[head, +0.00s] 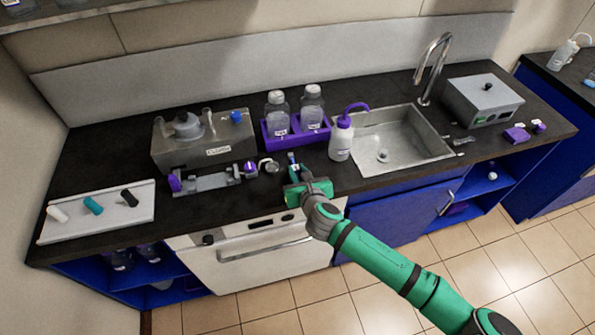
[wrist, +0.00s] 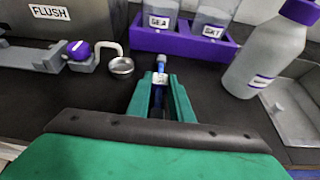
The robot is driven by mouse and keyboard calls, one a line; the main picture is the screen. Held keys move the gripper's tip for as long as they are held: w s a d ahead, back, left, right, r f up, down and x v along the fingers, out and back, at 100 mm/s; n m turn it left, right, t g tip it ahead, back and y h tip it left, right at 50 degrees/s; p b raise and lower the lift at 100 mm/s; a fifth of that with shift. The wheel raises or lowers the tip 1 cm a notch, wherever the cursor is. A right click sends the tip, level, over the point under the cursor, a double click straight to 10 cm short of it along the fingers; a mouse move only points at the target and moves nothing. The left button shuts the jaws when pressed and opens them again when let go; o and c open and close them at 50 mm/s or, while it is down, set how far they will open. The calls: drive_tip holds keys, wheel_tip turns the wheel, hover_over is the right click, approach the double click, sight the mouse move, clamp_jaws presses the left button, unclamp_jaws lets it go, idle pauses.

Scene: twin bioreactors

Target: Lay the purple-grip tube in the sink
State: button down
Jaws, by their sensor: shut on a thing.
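My gripper (head: 306,187) is over the front of the black counter, left of the sink. In the wrist view my gripper (wrist: 163,98) is shut on a slim blue tube (wrist: 158,80) with a white label and a grey-blue top, held upright. The tube's top also shows in the head view (head: 292,158); its lower part is hidden between the fingers. Its grip looks blue, and I cannot tell whether it is the purple-grip tube. The steel sink (head: 370,134) is empty apart from its drain; its edge shows in the wrist view (wrist: 283,118).
A white bottle with a purple cap (head: 341,140) stands between gripper and sink. A purple rack (head: 297,137) holds two bottles behind. A holder with purple knobs (head: 212,182) and a small metal cup (wrist: 121,66) are left. A faucet (head: 433,65) rises behind the sink.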

drive_tip(key=shift+w+f, duration=0.1)
drive_tip(key=shift+f, duration=0.05)
drive_tip(key=c, duration=1.6)
unclamp_jaws()
drive_tip(key=shift+d, duration=0.1)
drive_tip(key=shift+s, duration=0.2)
